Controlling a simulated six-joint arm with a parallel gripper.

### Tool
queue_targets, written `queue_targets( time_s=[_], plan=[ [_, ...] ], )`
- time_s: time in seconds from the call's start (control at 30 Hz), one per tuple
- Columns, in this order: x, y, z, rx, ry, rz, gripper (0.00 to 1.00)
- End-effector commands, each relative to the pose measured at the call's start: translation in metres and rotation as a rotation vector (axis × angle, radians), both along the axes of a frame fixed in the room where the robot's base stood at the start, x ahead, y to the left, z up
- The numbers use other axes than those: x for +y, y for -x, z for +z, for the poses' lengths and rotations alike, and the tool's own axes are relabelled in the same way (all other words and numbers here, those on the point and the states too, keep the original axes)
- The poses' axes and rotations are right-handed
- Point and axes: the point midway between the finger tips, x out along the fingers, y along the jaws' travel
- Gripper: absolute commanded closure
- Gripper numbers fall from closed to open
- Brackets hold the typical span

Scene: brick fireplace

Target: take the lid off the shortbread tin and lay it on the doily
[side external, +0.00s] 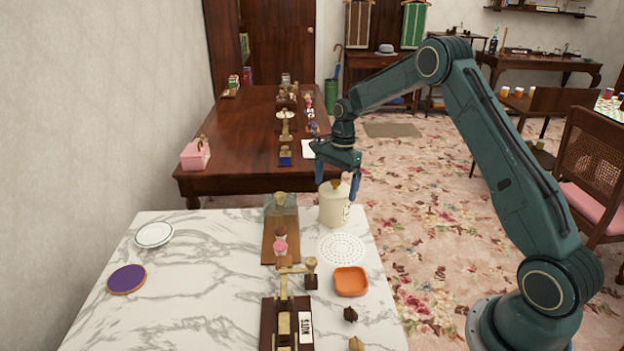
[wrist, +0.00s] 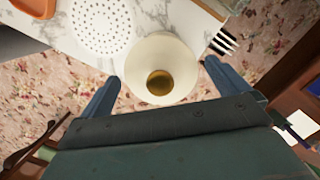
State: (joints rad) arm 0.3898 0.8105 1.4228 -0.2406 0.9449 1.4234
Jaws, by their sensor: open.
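The shortbread tin (side external: 333,212) is a cream canister with dark lettering, standing upright near the far right edge of the marble table. Its cream lid (side external: 333,189) with a brass-coloured knob is on top. In the wrist view the lid (wrist: 178,62) and knob (wrist: 160,83) show from above. The white perforated doily (side external: 342,248) lies flat and bare just in front of the tin; it also shows in the wrist view (wrist: 101,25). My gripper (side external: 337,190) is open, pointing down, with a finger on either side of the lid. I cannot tell whether the fingers touch it.
An orange dish (side external: 350,281) lies in front of the doily. A wooden board (side external: 280,240) with small items is left of the tin, and a brass scale (side external: 287,315) stands nearer. A white plate (side external: 154,235) and purple disc (side external: 127,279) lie left. Marble between is clear.

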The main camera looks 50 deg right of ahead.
Motion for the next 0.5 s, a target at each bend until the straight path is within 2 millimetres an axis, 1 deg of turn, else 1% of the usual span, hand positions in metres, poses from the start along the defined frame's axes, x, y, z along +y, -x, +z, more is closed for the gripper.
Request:
queue_targets(
  time_s=[0.2, 0.27, 0.4, 0.5],
  plan=[
    [-0.0001, 0.0, 0.0004, 0.0, 0.0, 0.0, 0.0],
    [-0.0001, 0.0, 0.0004, 0.0, 0.0, 0.0, 0.1],
    [-0.0001, 0.0, 0.0005, 0.0, 0.0, 0.0, 0.37],
    [-0.0001, -0.0001, 0.0006, 0.0, 0.0, 0.0, 0.38]
  ],
)
